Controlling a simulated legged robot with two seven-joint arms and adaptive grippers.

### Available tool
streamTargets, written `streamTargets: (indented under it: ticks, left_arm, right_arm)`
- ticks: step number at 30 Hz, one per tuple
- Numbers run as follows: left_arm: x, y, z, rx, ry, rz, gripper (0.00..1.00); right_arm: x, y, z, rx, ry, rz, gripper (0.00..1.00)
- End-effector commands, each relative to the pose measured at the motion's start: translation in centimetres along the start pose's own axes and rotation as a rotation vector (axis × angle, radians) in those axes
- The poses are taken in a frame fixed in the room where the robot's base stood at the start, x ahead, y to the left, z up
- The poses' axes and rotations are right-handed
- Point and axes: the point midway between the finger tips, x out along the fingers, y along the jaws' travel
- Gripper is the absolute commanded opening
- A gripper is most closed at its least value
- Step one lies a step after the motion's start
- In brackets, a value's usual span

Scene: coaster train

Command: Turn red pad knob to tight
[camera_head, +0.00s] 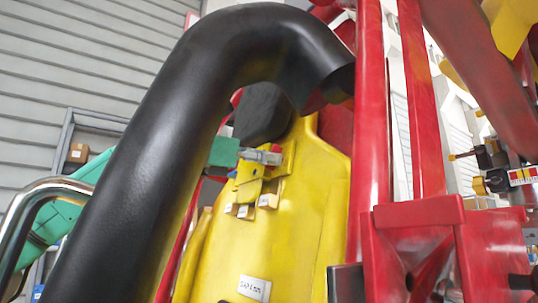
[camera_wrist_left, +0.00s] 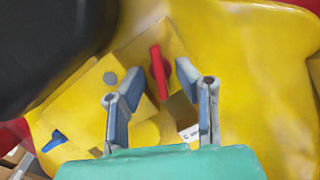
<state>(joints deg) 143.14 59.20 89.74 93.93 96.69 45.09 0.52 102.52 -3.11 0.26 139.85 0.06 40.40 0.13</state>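The red pad knob (camera_wrist_left: 159,73) is a small red bar on a yellow plate (camera_wrist_left: 140,45) in the left wrist view. My left gripper (camera_wrist_left: 160,84) is open, with one grey finger on each side of the knob. A gap shows between the knob and each finger. In the head view my left gripper (camera_head: 262,156) points right at the yellow bracket on the yellow seat back (camera_head: 310,200). Its fingers largely hide the knob there. I cannot read the tight marking. My right gripper is not in view.
A thick black padded restraint (camera_head: 150,150) arches over the left side in the head view. Red posts (camera_head: 373,110) and a red box frame (camera_head: 420,240) stand at the right. Small white labels sit below the bracket. A blue knob (camera_wrist_left: 54,140) shows at lower left in the wrist view.

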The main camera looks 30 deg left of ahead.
Motion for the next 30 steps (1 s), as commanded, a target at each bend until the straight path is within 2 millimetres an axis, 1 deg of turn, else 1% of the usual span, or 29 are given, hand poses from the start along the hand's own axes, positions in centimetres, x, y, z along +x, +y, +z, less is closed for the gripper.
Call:
streamTargets:
  ticks: [4,5,6,7,12,23,30]
  left_arm:
    - [0.1,-0.3,0.2,0.003,0.001,0.001,0.28]
    - [0.1,-0.3,0.3,0.003,0.001,0.001,0.19]
    - [0.1,-0.4,0.4,0.004,0.001,0.001,0.04]
    - [0.2,-0.5,0.5,0.005,0.001,0.002,0.00]
    - [0.2,-0.5,0.8,0.006,-0.004,0.007,0.00]
    - [-0.1,-0.2,1.0,0.009,-0.013,0.007,0.00]
    - [-0.1,-0.1,1.1,0.066,-0.014,-0.005,0.00]
  right_arm:
    - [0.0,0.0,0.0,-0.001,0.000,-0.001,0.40]
    - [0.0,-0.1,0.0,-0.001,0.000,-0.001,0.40]
    - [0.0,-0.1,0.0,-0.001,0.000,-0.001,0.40]
    - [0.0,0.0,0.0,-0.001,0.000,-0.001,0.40]
    - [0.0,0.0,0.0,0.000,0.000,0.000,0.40]
    - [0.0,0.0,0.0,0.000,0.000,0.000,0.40]
    - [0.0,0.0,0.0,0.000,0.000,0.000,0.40]
